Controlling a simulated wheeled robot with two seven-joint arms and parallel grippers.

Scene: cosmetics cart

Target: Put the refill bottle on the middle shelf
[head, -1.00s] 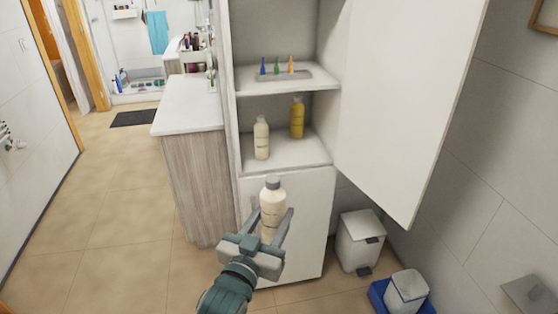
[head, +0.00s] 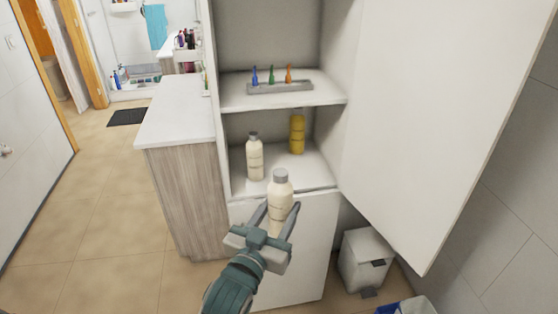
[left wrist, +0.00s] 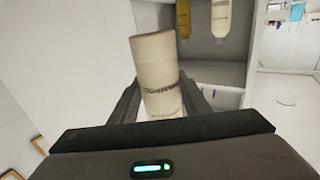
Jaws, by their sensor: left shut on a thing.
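My left gripper (head: 279,222) is shut on a cream refill bottle (head: 280,194) with a grey cap. The bottle is close to upright in the head view, in front of the open cabinet's lower compartment. In the left wrist view the bottle (left wrist: 157,72) is between the two fingers. The shelf (head: 310,165) behind it holds a similar cream bottle (head: 254,158) at the left and a yellow bottle (head: 297,134) farther back at the right. The held bottle's top overlaps the shelf's front edge in the picture. My right gripper is not in view.
The shelf above (head: 318,92) carries a grey tray (head: 280,87) with several small coloured items. The open cabinet door (head: 430,110) stands at the right. A counter (head: 176,115) is at the left. A white bin (head: 362,250) stands on the floor. The shelf's front right is clear.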

